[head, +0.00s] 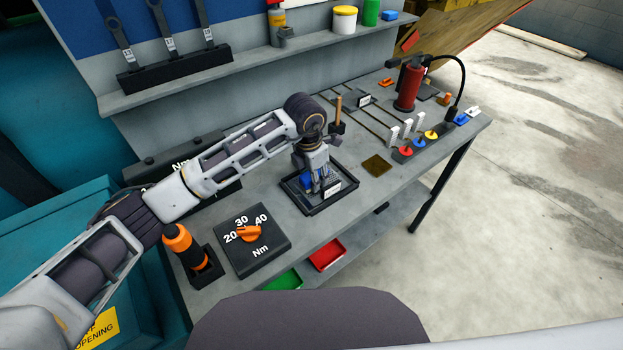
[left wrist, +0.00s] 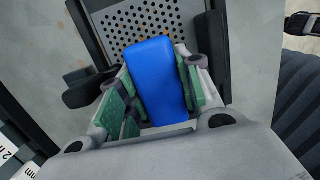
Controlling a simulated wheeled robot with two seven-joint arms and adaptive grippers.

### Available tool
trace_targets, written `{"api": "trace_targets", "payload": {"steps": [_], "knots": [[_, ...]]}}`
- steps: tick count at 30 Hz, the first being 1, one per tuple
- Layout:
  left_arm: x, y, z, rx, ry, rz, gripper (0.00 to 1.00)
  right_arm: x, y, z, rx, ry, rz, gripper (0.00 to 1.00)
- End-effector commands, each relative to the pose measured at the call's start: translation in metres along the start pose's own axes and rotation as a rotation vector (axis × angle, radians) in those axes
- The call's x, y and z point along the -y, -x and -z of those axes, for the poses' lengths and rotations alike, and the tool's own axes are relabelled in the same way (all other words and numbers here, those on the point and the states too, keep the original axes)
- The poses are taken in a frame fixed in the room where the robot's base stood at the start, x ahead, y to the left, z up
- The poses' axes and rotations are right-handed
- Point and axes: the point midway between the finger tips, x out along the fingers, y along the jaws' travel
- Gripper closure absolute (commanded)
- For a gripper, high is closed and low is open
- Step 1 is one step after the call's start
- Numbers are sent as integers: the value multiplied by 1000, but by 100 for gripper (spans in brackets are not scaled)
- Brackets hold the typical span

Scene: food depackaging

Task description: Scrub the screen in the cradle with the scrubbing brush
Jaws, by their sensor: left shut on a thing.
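My left gripper (head: 318,182) is low over the black cradle (head: 308,210) near the middle of the bench. It is shut on the blue scrubbing brush (head: 306,182). In the left wrist view the brush (left wrist: 160,80) shows as a blue block between the green finger pads (left wrist: 115,105). The grey perforated screen (left wrist: 135,22) lies in the cradle under and beyond the brush. The brush's underside is hidden, so I cannot tell whether it touches the screen. My right gripper is not in view.
A dial box (head: 250,240) and an orange-and-black tool (head: 188,248) stand front left. A holder with a wooden handle (head: 338,108) is behind the cradle. A brown square plate (head: 377,165) lies to its right.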

Motion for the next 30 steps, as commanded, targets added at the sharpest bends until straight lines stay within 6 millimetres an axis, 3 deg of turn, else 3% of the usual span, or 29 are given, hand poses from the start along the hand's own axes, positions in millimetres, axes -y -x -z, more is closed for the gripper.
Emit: {"api": "trace_targets", "payload": {"steps": [11, 30], "knots": [[0, 0, -3, 1, 0, 0, 84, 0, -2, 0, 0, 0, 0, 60], [0, -8, -34, 1, 0, 0, 84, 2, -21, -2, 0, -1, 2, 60]]}}
